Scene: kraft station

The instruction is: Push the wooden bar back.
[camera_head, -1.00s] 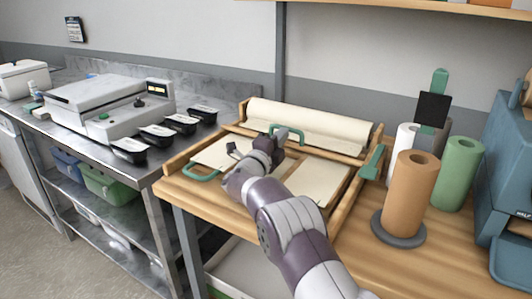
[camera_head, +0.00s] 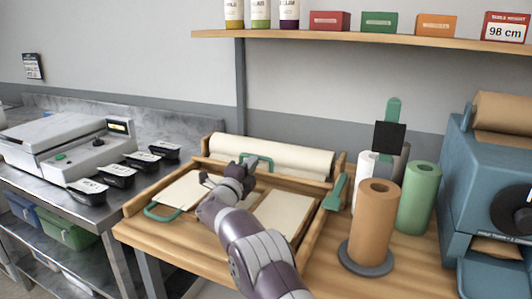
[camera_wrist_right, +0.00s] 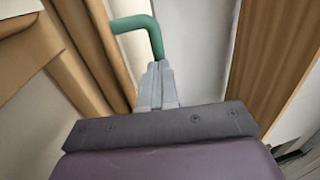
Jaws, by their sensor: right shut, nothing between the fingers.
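The wooden bar (camera_head: 300,179) lies across the back of the wooden paper frame, in front of the white paper roll (camera_head: 280,155). A green handle (camera_head: 262,159) stands by the bar, just beyond my gripper. My right gripper (camera_head: 248,168) is shut and empty, low over the frame from the front. In the wrist view its closed fingertips (camera_wrist_right: 157,72) are very close to the green handle (camera_wrist_right: 134,22); I cannot tell whether they touch. My gripper and forearm hide part of the frame's middle. My left gripper is not in view.
Pale sheets (camera_head: 285,212) lie in the frame. Another green handle (camera_head: 163,213) is at its left front. A brown roll (camera_head: 375,222) and a green roll (camera_head: 418,200) stand to the right. A shelf (camera_head: 360,37) runs above. Black trays (camera_head: 117,173) sit left of the frame.

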